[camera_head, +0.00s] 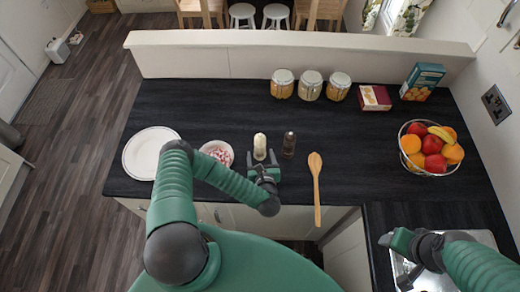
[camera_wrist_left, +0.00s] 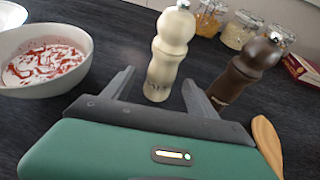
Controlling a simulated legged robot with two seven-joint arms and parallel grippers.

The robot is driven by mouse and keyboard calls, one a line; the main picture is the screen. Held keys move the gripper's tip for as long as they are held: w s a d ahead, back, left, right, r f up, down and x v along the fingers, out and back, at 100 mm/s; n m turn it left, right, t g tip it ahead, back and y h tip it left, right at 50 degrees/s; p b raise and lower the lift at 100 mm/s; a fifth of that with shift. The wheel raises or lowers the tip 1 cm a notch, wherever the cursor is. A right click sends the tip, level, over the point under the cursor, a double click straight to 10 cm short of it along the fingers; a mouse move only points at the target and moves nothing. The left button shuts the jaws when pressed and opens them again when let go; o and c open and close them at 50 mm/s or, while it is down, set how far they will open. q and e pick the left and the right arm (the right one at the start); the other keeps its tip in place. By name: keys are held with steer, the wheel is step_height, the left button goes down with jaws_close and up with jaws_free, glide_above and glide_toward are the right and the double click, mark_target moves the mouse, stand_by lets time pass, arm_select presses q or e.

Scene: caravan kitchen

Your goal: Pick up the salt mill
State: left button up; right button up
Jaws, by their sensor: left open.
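The cream salt mill (camera_head: 260,144) stands upright on the dark worktop, and shows large in the left wrist view (camera_wrist_left: 171,52). My left gripper (camera_head: 263,158) is open, its two fingers pointing at the mill. In the left wrist view the mill's lower body lies between the open fingertips (camera_wrist_left: 158,84); I see no clear contact. The dark brown pepper mill (camera_head: 289,144) stands just right of it, beyond the right finger in the wrist view (camera_wrist_left: 245,68). My right gripper (camera_head: 388,240) is at the lower right, over the sink area; its jaw opening is unclear.
A bowl with red-and-white contents (camera_head: 217,152) and a white plate (camera_head: 150,152) are to the left. A wooden spoon (camera_head: 316,185) lies to the right, overhanging the front edge. Jars (camera_head: 310,85), boxes (camera_head: 375,98) and a fruit basket (camera_head: 430,148) stand farther back and right.

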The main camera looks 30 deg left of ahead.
mark_target(261, 154)
arm_select(q)
steer(key=p+x, duration=0.1)
steer(key=x, duration=0.2)
steer(key=shift+w+f+p, duration=0.15)
steer(key=shift+w+p, duration=0.15)
steer(key=shift+w, duration=0.05)
steer(key=shift+w+a+f, duration=0.2)
steer(key=shift+f, duration=0.05)
steer(key=shift+a, duration=0.1)
steer(key=shift+c, duration=0.2)
steer(key=shift+a, duration=0.1)
steer(key=c, duration=0.5)
steer(key=shift+s, duration=0.1)
steer(key=c, duration=0.5)
jaws_close()
